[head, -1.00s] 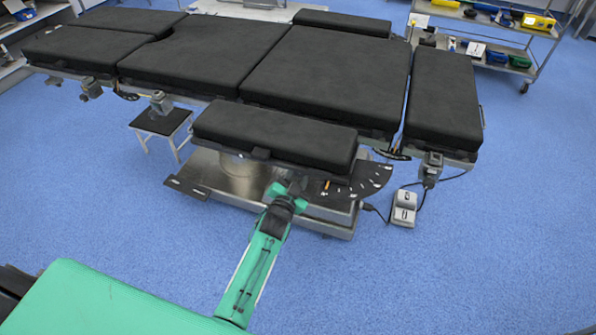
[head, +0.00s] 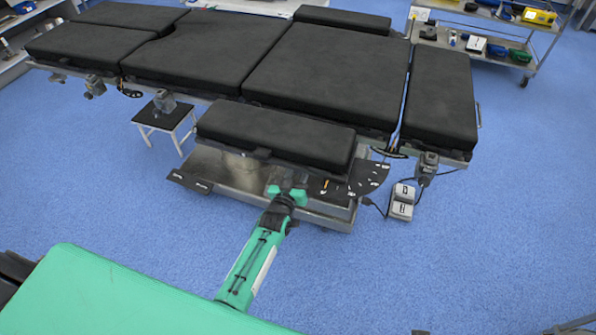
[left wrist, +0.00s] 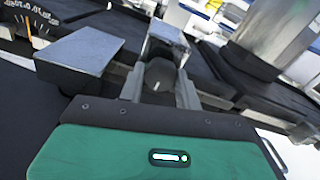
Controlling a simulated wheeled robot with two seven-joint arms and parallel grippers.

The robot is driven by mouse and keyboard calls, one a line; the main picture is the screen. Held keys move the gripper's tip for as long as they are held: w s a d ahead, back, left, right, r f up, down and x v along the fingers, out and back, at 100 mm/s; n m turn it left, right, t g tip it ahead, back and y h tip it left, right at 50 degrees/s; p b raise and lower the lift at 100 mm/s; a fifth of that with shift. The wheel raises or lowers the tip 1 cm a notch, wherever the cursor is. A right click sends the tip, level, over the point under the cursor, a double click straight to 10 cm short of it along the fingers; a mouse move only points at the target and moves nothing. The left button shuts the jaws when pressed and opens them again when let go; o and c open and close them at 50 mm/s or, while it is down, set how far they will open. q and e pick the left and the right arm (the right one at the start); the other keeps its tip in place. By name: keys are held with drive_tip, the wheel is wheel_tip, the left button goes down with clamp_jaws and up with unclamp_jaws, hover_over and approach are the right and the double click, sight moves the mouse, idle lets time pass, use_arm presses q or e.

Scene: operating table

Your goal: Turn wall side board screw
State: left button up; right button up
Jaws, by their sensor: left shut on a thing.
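The black padded side board (head: 275,135) sticks out from the near long side of the operating table (head: 325,75). My left gripper (head: 290,182) reaches under its front edge; the screw is hidden there in the head view. In the left wrist view, a dark rounded knob (left wrist: 159,74), which looks like the screw, sits between the two fingers of my left gripper (left wrist: 160,88). The gripper is shut on it. A metal block (left wrist: 168,34) lies just beyond the knob. My right gripper is not in view.
A black dial plate with white marks (head: 368,180) is right of my gripper. The metal table base (head: 232,172) is below the board. A grey foot pedal (head: 402,202) with a cable stands on the floor at right. Blue floor (head: 440,270) is free at right.

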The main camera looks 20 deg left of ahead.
use_arm(q)
drive_tip(key=shift+f, duration=0.1)
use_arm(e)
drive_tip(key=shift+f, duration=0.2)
use_arm(q)
drive_tip(key=o, duration=1)
drive_tip(key=shift+s, duration=0.1)
drive_tip(key=s+p, duration=0.1)
drive_tip(key=s, duration=1.2)
drive_tip(key=shift+s+a, duration=0.2)
drive_tip(key=shift+s, duration=0.15)
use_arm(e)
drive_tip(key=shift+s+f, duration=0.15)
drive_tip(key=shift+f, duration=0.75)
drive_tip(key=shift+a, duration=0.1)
